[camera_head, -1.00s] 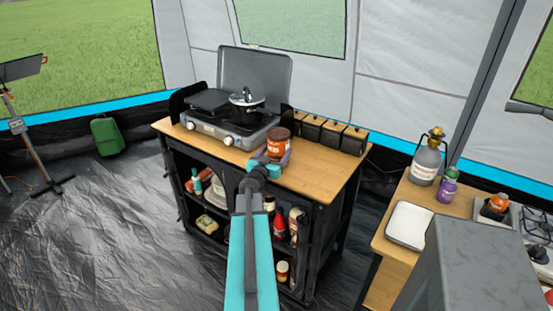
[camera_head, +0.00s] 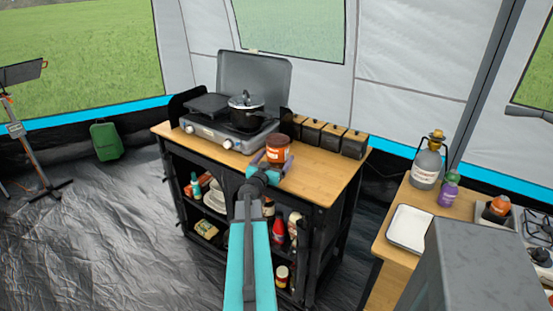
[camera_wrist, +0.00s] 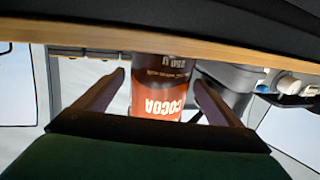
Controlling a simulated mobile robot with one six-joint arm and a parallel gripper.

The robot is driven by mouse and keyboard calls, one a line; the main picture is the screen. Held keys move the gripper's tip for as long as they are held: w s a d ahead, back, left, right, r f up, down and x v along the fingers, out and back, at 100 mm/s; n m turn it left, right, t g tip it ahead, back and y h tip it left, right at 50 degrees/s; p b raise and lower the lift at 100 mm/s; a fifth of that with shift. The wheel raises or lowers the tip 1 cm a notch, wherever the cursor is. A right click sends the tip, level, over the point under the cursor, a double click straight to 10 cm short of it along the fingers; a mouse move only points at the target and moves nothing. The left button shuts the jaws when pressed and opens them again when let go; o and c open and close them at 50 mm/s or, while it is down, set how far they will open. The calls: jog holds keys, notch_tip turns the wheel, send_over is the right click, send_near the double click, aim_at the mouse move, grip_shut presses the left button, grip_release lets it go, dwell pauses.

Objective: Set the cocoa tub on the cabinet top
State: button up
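The cocoa tub (camera_head: 278,150), brown with an orange label and dark lid, stands upright on the wooden cabinet top (camera_head: 318,178), near its front edge and right of the cooker. My gripper (camera_head: 273,159) is at the front of the tub, with one finger on each side. In the wrist view, which is upside down, the tub (camera_wrist: 160,90) is between the two fingers, and narrow gaps show beside it. The fingers look open around it. The tub's base is partly hidden by the cabinet's edge there.
A camping cooker (camera_head: 233,133) with a black pot (camera_head: 246,115) stands left of the tub. Several dark canisters (camera_head: 330,137) line the back right. The cabinet top right of the tub is clear. A side table (camera_head: 462,208) with a white tray (camera_head: 408,228) stands at right.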

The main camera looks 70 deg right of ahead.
jog(key=shift+a+r, duration=0.1)
jog(key=shift+a, duration=0.05)
jog(key=a+p, duration=0.2)
jog(key=a, duration=0.9)
jog(key=shift+w+a, duration=0.15)
jog(key=shift+a, duration=0.2)
dwell(0.3)
dwell(0.8)
